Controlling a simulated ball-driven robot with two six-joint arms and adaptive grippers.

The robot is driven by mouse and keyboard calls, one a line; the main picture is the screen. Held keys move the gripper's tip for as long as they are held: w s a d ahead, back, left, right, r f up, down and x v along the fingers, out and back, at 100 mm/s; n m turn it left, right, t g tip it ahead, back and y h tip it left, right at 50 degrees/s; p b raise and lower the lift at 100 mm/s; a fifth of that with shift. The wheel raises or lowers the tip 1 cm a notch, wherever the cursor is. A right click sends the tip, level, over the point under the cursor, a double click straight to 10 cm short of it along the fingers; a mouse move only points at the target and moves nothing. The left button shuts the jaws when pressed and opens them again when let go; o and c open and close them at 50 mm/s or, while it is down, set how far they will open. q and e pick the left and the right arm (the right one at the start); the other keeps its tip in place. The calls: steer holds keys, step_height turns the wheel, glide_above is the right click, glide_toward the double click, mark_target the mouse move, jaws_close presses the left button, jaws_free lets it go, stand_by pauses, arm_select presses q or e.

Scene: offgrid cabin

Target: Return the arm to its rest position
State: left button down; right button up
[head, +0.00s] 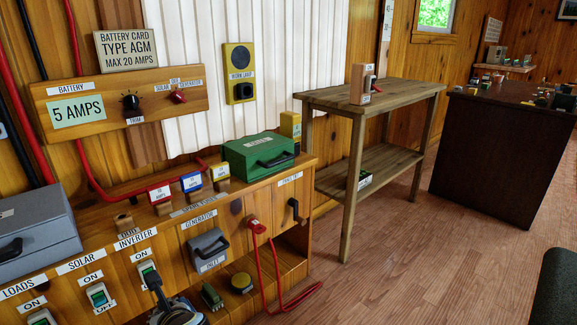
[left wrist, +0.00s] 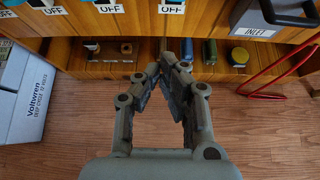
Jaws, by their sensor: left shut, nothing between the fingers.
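My left gripper (head: 155,285) shows at the bottom of the head view, in front of the lower part of the wooden cabinet (head: 225,255). In the left wrist view its fingers (left wrist: 167,72) come together at the tips, shut and empty. They point at the cabinet's open lower shelf, above the wood floor (left wrist: 265,135). Most of my left arm is below the head view's edge. My right gripper is in neither view.
A red cable (head: 262,265) hangs from the cabinet front and loops out near the floor. A Voltwren battery box (left wrist: 30,95) stands left in the wrist view. A wooden workbench (head: 335,100) and a dark table (head: 490,140) stand right. Floor between is clear.

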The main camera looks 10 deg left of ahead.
arm_select(q)
steer(key=s+a+f+n+g+h+p, duration=0.1)
steer(key=s+f+n+g, duration=0.1)
steer(key=s+f, duration=0.5)
steer(key=s+f+n+g+h+p, duration=0.1)
steer(key=s+f, duration=0.2)
steer(key=s, duration=0.9)
steer(key=s+a+f+n+g+h+p, duration=0.1)
steer(key=s+f+n+g, duration=0.1)
steer(key=s+f, duration=0.5)
steer(key=s+d+f+n+h, duration=0.1)
steer(key=s+n+h, duration=0.1)
steer(key=s+n, duration=0.8)
steer(key=s+d+f+n+g+h+p, duration=0.1)
steer(key=s+d+n+h, duration=0.1)
steer(key=s+n, duration=0.9)
steer(key=shift+s+f+g+h, duration=0.3)
steer(key=shift+s+h, duration=0.2)
steer(key=shift+s, duration=0.55)
